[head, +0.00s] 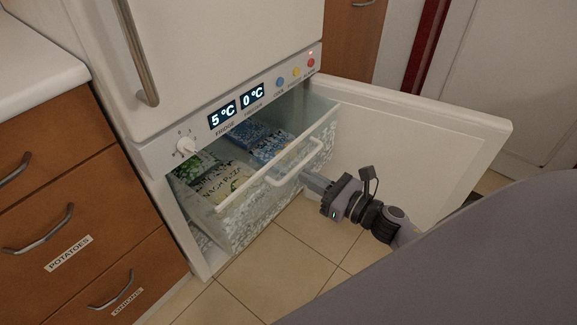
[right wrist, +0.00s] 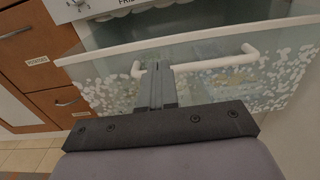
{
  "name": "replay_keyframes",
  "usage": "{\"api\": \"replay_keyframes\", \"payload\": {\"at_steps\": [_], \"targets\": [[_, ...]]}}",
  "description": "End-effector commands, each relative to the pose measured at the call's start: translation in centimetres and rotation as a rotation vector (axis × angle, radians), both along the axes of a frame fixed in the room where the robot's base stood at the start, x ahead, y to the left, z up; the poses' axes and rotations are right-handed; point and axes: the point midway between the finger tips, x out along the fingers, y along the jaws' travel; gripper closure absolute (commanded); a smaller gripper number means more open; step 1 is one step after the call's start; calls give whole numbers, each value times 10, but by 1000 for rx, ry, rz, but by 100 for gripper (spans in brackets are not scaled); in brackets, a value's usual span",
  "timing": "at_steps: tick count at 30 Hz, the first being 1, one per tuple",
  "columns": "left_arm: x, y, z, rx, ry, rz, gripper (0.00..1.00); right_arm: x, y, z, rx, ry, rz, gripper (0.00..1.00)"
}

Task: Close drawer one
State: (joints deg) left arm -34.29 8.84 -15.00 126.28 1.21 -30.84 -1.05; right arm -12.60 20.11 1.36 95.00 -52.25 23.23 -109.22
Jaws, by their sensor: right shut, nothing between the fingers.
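The freezer drawer (head: 262,210) is a clear, frosted bin pulled out of the lower compartment of the white fridge-freezer. It has a white bar handle (head: 291,172) on its front and holds several food packs (head: 222,182). My right gripper (head: 307,181) is shut and empty, its fingers at the drawer front near the handle. In the right wrist view the shut fingers (right wrist: 157,72) overlap the handle (right wrist: 215,62) near its left end; I cannot tell if they touch it. My left gripper is not in view.
The white freezer door (head: 420,140) stands wide open to the right, behind my right arm. Wooden cabinet drawers (head: 70,230) stand to the left. A control panel (head: 240,104) sits above the compartment. Tiled floor (head: 290,255) is clear in front of the drawer.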

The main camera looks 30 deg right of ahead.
Motion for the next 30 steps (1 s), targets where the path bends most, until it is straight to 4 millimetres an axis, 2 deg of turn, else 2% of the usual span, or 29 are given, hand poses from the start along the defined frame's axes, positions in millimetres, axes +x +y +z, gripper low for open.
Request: {"api": "replay_keyframes", "payload": {"at_steps": [6,12,30], "targets": [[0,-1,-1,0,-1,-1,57,34,13,1,1,-3,0,100],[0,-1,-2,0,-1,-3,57,53,22,0,1,-1,-1,100],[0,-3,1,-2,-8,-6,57,62,26,0,2,0,-1,100]]}}
